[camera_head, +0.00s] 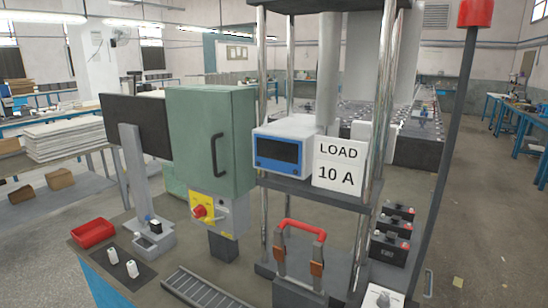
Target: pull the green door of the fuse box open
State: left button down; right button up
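The fuse box (240,142) is a green cabinet standing left of the middle of the head view. Its green door (195,130) faces me and looks closed, flush with the box as far as I can see. A black vertical bar handle (217,156) is mounted toward the door's right side. Below the box is a grey unit with a yellow plate and a red rotary knob (199,211). The inside of the box is hidden. Neither of my grippers shows in this view.
A blue-fronted meter (278,150) and a "LOAD 10 A" sign (339,165) stand on a rack right of the box. A grey post (132,165) and red tray (93,233) are left. A red-handled switch (302,250) and black batteries (389,248) are lower right.

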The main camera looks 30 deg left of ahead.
aim_at(200, 122)
jog(key=u, duration=1.5)
